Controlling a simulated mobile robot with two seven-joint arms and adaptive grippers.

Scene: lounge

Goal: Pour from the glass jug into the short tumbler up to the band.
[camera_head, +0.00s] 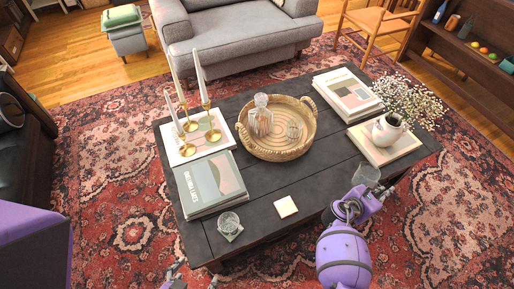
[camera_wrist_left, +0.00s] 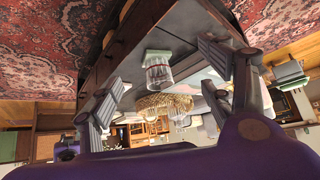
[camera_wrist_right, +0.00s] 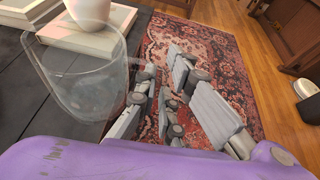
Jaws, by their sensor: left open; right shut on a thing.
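The short tumbler (camera_head: 229,221) is clear glass and stands upright on a pale coaster (camera_head: 236,236) at the table's front left. In the left wrist view the tumbler (camera_wrist_left: 158,73) shows upside down, with a thin reddish line around it. My left gripper (camera_head: 194,275) is open and empty, short of the tumbler at the bottom edge of the head view. The clear glass jug (camera_head: 366,175) is at the table's right side, and its wide body (camera_wrist_right: 80,80) shows in the right wrist view. My right gripper (camera_head: 372,192) is shut on the jug, apparently by its handle. I cannot tell its liquid level.
A round woven tray (camera_head: 243,143) holds a stoppered decanter (camera_head: 261,118) and a small glass (camera_head: 294,131). Books (camera_head: 208,184), candlesticks (camera_head: 213,128) and a flower vase (camera_head: 388,130) stand around it. A pale square coaster (camera_head: 286,207) lies on the front middle.

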